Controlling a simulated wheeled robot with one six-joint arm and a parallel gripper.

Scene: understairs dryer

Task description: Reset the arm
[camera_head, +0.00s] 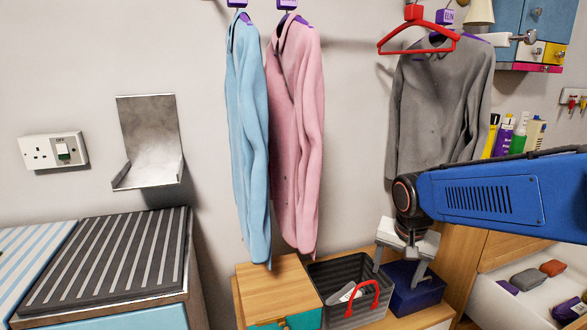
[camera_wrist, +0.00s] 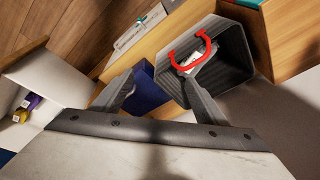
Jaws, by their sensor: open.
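My gripper (camera_head: 399,268) hangs pointing down from my blue arm, its two fingers spread apart with nothing between them. In the wrist view the open fingers (camera_wrist: 160,92) frame the gap between the basket (camera_wrist: 232,50) and the blue bin (camera_wrist: 146,90). Whether the fingers touch either container cannot be told.
Blue (camera_head: 250,130) and pink (camera_head: 297,130) shirts hang left of the arm. A grey shirt (camera_head: 435,105) and red hanger (camera_head: 418,38) are behind it. An open drawer (camera_head: 520,285) with folded items is right. A wooden box (camera_head: 275,285) stands beside the basket.

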